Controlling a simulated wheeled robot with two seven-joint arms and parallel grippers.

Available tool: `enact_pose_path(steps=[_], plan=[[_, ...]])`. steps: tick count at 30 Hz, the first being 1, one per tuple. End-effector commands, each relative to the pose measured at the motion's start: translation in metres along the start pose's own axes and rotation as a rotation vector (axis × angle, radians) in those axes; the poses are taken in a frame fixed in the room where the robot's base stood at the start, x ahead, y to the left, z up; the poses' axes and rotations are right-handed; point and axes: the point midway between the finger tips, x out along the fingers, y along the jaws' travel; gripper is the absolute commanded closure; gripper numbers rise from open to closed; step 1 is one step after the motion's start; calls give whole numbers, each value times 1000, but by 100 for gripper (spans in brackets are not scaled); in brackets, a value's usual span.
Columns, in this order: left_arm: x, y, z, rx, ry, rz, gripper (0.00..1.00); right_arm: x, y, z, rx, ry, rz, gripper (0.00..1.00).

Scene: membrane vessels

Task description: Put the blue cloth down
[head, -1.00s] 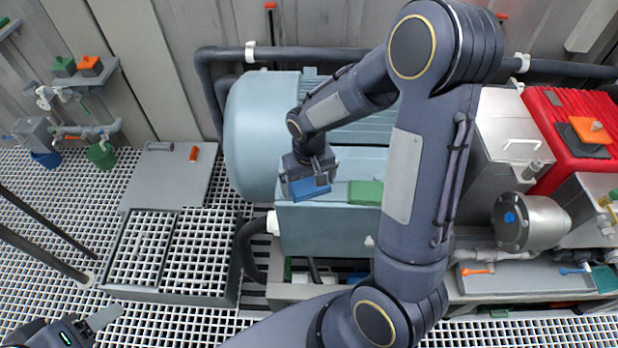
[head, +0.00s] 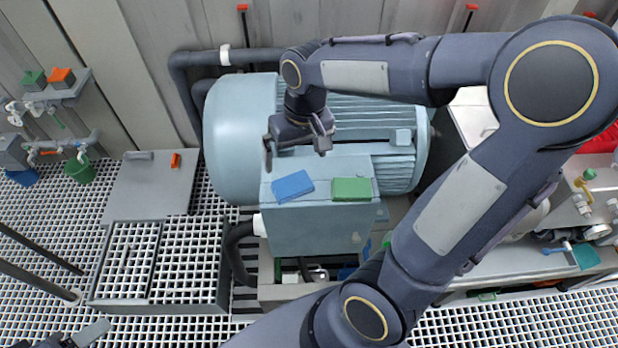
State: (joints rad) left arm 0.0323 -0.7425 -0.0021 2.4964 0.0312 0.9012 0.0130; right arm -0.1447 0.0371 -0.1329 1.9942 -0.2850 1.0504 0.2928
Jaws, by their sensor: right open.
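The blue cloth (head: 292,187) lies flat on top of the light-blue box (head: 315,229) at the front of the big motor, slightly turned. A green cloth (head: 352,189) lies beside it on the right, a small gap apart. My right gripper (head: 296,154) is open and empty, above and behind the blue cloth, its two fingers spread apart and clear of it. My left gripper (head: 88,334) shows only in part at the bottom left corner; its jaws cannot be made out.
The rounded motor housing (head: 237,135) stands behind and left of the box. A dark pipe (head: 190,62) runs along the wall. My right arm hides much of the right side.

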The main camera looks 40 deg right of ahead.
Motion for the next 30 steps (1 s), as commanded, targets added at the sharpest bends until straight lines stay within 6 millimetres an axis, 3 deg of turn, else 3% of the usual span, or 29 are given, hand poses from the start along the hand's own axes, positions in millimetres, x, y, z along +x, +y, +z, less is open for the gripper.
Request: enact_pose_path(steps=[3, 6, 12, 18, 30], plan=[[0, 0, 0, 0, 0, 0, 41, -24, 0, 44, 4, 101, -117, 0], [0, 0, 0, 0, 0, 0, 41, -33, -5, 79, -3, 189, -194, 0], [0, 0, 0, 0, 0, 0, 41, -34, -16, 125, -16, 330, -277, 0], [0, 0, 0, 0, 0, 0, 41, -31, -21, 137, -22, 378, -295, 0], [0, 0, 0, 0, 0, 0, 41, -31, -21, 137, -22, 377, -296, 0]])
